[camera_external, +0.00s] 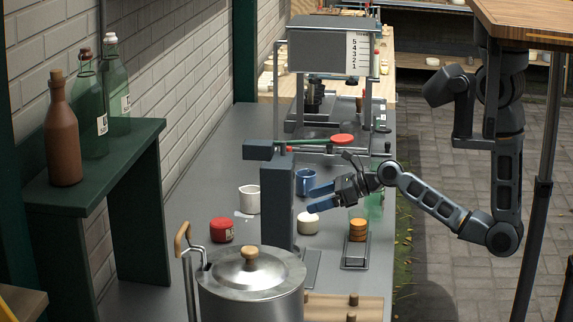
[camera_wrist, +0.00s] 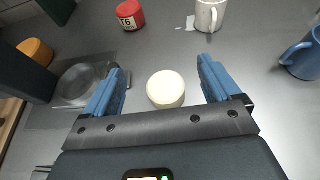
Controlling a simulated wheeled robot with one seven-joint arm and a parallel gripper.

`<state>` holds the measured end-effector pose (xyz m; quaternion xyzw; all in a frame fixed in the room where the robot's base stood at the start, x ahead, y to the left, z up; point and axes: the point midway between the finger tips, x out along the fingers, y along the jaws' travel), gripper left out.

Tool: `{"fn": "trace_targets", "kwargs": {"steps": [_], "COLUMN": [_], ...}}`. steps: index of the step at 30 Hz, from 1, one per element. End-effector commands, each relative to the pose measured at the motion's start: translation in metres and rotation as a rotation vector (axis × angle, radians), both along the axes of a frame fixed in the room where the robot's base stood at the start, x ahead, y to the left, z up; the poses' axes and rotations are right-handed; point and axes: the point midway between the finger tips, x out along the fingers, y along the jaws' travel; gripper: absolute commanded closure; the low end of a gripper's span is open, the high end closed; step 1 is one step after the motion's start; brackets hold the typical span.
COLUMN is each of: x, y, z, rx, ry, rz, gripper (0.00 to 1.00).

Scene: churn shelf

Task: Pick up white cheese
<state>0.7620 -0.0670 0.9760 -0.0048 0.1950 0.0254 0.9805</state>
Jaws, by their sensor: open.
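The white cheese is a small pale round (camera_external: 308,223) standing on the grey counter, to the right of a dark upright post. In the wrist view the white cheese (camera_wrist: 166,89) lies between the two blue fingers, centred and a little beyond the palm bar. My gripper (camera_external: 318,199) is open, with its blue fingers pointing left, just above and behind the cheese in the external view. In the wrist view my gripper (camera_wrist: 160,88) has clear space on both sides of the cheese, and nothing is held.
A red tin (camera_external: 222,231), a white mug (camera_external: 249,199) and a blue mug (camera_external: 305,182) stand nearby. A metal pot (camera_external: 250,272) stands in front. A dark post (camera_external: 278,205) rises close to the left.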

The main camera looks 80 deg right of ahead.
Motion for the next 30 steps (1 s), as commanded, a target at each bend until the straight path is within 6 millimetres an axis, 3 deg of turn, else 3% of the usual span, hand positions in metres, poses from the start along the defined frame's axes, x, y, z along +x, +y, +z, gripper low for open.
{"fn": "trace_targets", "kwargs": {"steps": [4, 14, 21, 30], "x": [0.000, 0.000, 0.037, 0.047], "y": [0.001, 0.001, 0.002, 0.003], "z": [-0.025, -0.053, -0.063, -0.068], "rx": [0.001, 0.002, -0.001, -0.001], "ry": [0.004, 0.003, 0.000, 0.000], "rz": [0.001, 0.001, 0.001, 0.000], "gripper": [0.10, 0.10, 0.10, 0.10]}}
